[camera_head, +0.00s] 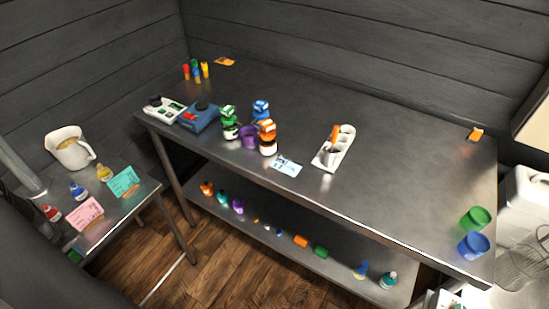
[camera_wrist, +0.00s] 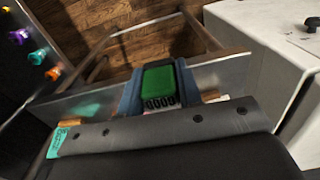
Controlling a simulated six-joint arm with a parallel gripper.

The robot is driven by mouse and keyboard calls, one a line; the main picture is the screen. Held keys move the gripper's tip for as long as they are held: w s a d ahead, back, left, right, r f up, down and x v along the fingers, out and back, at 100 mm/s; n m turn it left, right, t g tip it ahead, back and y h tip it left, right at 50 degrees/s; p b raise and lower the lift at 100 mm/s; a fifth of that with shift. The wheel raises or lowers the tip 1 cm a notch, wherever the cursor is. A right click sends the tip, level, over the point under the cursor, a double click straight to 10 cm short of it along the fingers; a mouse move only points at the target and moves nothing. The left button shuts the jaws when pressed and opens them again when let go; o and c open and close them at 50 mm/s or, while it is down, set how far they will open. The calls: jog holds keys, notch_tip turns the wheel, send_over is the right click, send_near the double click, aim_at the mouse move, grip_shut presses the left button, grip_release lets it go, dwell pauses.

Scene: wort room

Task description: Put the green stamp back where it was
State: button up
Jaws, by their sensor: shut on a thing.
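In the wrist view the green stamp (camera_wrist: 159,80) sits between the two blue fingers of my gripper (camera_wrist: 160,88). The gripper is shut on it. A dark lower part with pale marks shows at the stamp's near end. The stamp is above or near the metal side table; I cannot tell whether it touches. In the head view a small green patch (camera_head: 75,256) shows at the side table's near edge, beside my dark arm; I cannot tell whether it is this stamp. The fingers are not clearly visible there.
The side table holds a jug (camera_head: 70,148), small bottles, a pink card (camera_head: 84,214) and a teal card (camera_head: 123,182). The long bench (camera_head: 400,180) has bare areas right of the white tray (camera_head: 340,163). Its lower shelf (camera_head: 270,231) holds small bottles and blocks, including a green block (camera_head: 320,252).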

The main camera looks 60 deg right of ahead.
jog(key=s+d+r+m, duration=0.3)
jog(key=d, duration=0.7)
jog(key=s+d+r+m, duration=0.3)
jog(key=d+m, duration=0.1)
jog(key=d, duration=0.5)
jog(key=s+d+r+m, duration=0.3)
jog(key=s+d, duration=0.1)
jog(key=d, duration=0.6)
jog(key=s+d+r+m, duration=0.5)
jog(key=s+d, duration=0.4)
jog(key=s, duration=0.3)
jog(key=s+d+r+m, duration=0.4)
jog(key=s+d, duration=0.4)
jog(key=s, duration=0.4)
jog(key=n, duration=0.1)
send_near(296, 148)
notch_tip(296, 148, down, 6)
jog(key=shift+f, duration=0.2)
jog(key=o, duration=0.3)
jog(key=shift+f, duration=0.2)
jog(key=o, duration=0.5)
